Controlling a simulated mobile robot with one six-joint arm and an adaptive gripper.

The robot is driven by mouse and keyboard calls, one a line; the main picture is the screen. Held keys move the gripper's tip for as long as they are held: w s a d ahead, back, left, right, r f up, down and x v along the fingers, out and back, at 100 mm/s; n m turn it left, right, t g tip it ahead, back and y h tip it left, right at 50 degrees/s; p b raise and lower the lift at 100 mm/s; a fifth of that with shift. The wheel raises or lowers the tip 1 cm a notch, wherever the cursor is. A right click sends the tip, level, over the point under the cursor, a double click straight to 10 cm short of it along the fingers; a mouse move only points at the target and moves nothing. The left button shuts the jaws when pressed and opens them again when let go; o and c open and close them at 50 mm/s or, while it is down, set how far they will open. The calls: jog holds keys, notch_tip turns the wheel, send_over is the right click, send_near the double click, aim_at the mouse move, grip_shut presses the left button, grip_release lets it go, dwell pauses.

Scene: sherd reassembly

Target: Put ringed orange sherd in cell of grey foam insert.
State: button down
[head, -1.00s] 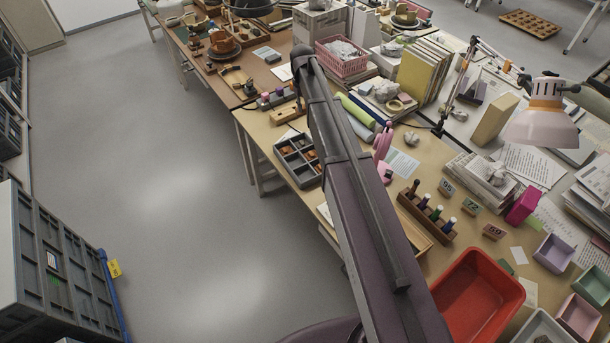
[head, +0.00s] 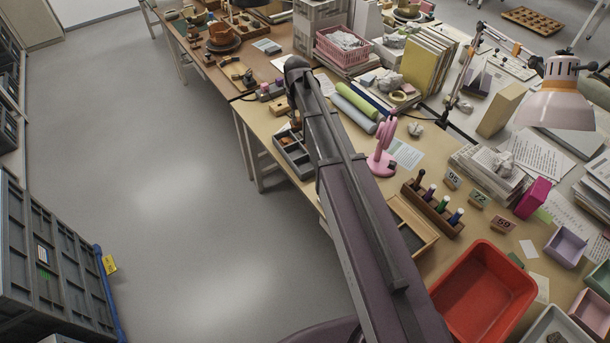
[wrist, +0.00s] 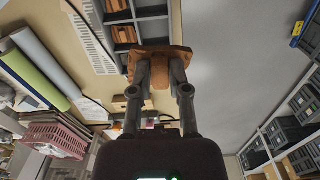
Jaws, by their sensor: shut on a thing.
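My gripper (wrist: 160,77) is shut on an orange-brown sherd (wrist: 158,64) in the wrist view. The sherd spans both fingertips and its ends stick out past them. I cannot make out a ring mark on it. The grey foam insert (wrist: 153,14) lies beyond the sherd at the top of the wrist view. Its left cells hold orange pieces, and a right cell looks empty. The sherd overlaps the insert's near edge in the picture; its height above it is unclear. In the head view the insert (head: 287,163) is partly hidden by my arm, and the fingers cannot be made out.
The insert lies by the table's left edge, with open floor beyond. Green (head: 356,101) and grey rolls, a pink stand (head: 383,152), a wooden tray (head: 418,226) and a rack of coloured bottles (head: 433,206) stand right of my arm. A red bin (head: 484,290) is nearer.

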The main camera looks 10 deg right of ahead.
jog(key=s+a+f+b, duration=0.3)
jog(key=s+f+b, duration=0.4)
jog(key=s+a+f+b, duration=0.2)
jog(key=s+f+b, duration=0.5)
jog(key=f, duration=0.1)
jog(key=shift+a+f, duration=0.15)
jog(key=shift+a, duration=0.25)
jog(key=b, duration=0.1)
send_near(305, 170)
jog(key=shift+s+a+r, duration=0.15)
jog(key=shift+s+r, duration=0.1)
jog(key=shift+s, duration=0.3)
jog(key=shift+w+d+f+b, duration=0.35)
jog(key=shift+w+f+b, duration=0.25)
jog(key=shift+b, duration=0.25)
jog(key=shift+f+b, duration=1.15)
jog(key=shift+f, duration=0.05)
jog(key=shift+f+b, duration=0.6)
jog(key=shift+f, duration=0.05)
